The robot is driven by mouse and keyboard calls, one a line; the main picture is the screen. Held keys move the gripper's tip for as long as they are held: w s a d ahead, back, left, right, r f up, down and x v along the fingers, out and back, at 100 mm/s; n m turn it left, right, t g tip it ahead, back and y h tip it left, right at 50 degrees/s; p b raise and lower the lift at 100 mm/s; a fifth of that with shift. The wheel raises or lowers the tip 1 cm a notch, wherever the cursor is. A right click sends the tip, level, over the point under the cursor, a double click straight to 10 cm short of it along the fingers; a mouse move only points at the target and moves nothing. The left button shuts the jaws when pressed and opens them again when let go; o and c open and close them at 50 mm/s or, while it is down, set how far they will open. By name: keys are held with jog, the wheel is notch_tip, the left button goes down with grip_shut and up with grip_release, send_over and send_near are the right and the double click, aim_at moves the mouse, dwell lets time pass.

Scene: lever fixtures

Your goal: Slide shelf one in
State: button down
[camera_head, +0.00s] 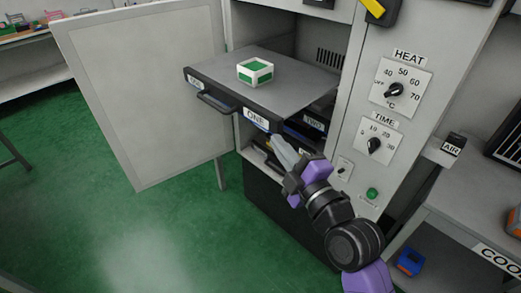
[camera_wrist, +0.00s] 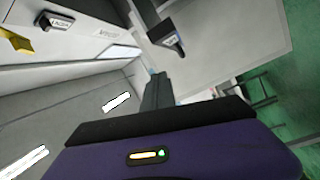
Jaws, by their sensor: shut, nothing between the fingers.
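Shelf one (camera_head: 290,82) is a grey tray with a dark front marked ONE and a bar handle (camera_head: 216,103) at its left. It sticks out of the open cabinet. A green and white box (camera_head: 255,72) rests on top of it. My gripper (camera_head: 276,141) is shut and empty, its tip at the right end of the shelf's front, just under the edge. I cannot tell whether it touches. In the wrist view my closed fingers (camera_wrist: 158,88) point away from the camera, and the shelf is hard to make out there.
The cabinet door (camera_head: 145,95) stands wide open at the left. Shelf two (camera_head: 313,122) sits below, inside the cabinet. The panel at right carries a HEAT dial (camera_head: 394,90) and a TIME dial (camera_head: 374,145). A side bench (camera_head: 470,205) is at the right. Green floor in front is clear.

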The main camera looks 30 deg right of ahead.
aim_at(264, 128)
jog(key=shift+w+d+f+n+g+y+p, duration=0.2)
jog(key=shift+w+f+n+p, duration=0.45)
jog(key=shift+w, duration=1.1)
jog(key=shift+w+d+f+n+g+y+p, duration=0.2)
jog(key=shift+w+n+p, duration=0.45)
jog(key=shift+w, duration=1.05)
jog(key=shift+w+d+f+n+g+p, duration=0.1)
jog(key=shift+w+d+f+n+p, duration=0.3)
jog(key=shift+w+n, duration=0.95)
jog(key=shift+w+a+f+m, duration=0.1)
jog(key=shift+w+m, duration=0.3)
jog(key=shift+m, duration=0.05)
